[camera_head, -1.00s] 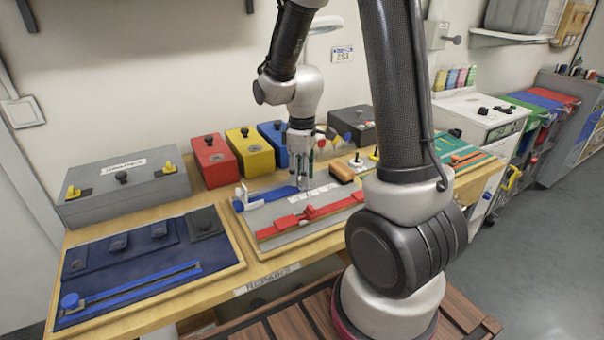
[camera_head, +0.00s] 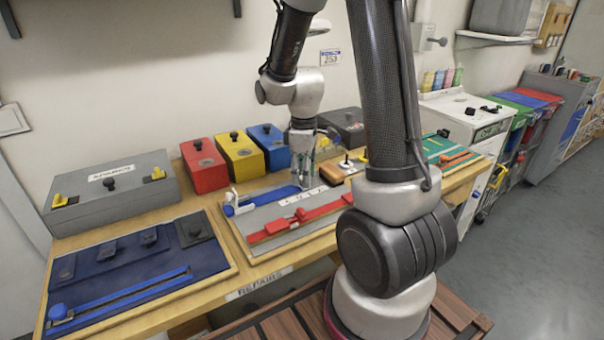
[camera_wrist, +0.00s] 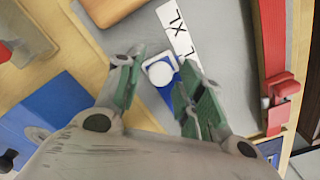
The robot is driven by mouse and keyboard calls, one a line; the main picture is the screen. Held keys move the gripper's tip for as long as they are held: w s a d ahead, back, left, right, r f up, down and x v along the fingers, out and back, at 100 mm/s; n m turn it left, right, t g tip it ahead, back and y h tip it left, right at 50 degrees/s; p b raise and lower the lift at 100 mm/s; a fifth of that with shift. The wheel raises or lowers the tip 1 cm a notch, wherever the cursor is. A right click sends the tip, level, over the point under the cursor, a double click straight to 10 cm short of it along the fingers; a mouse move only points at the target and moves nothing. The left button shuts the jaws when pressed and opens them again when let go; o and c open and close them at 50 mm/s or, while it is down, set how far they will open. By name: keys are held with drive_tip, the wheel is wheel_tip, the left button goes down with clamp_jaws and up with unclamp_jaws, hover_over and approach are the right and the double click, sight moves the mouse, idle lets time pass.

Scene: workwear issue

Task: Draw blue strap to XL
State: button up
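The blue strap (camera_head: 278,195) lies along a grey board and has a white end knob (camera_wrist: 160,74). My gripper (camera_head: 303,182) is down at this end. Contact is partly hidden. A white size strip (camera_wrist: 180,35) runs beside the strap, with XL at its upper end and an L below. The knob is beside the strip, a little short of the XL letters.
A red strap (camera_head: 305,219) with a red slider runs parallel on the same board. Red (camera_head: 205,165), yellow (camera_head: 239,157) and blue (camera_head: 271,147) boxes stand behind. A wooden block (camera_wrist: 107,10) lies near the XL end. A navy board (camera_head: 140,265) is at left.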

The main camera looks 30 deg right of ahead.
idle(0.3)
wheel_tip(320, 180, up, 12)
idle(0.4)
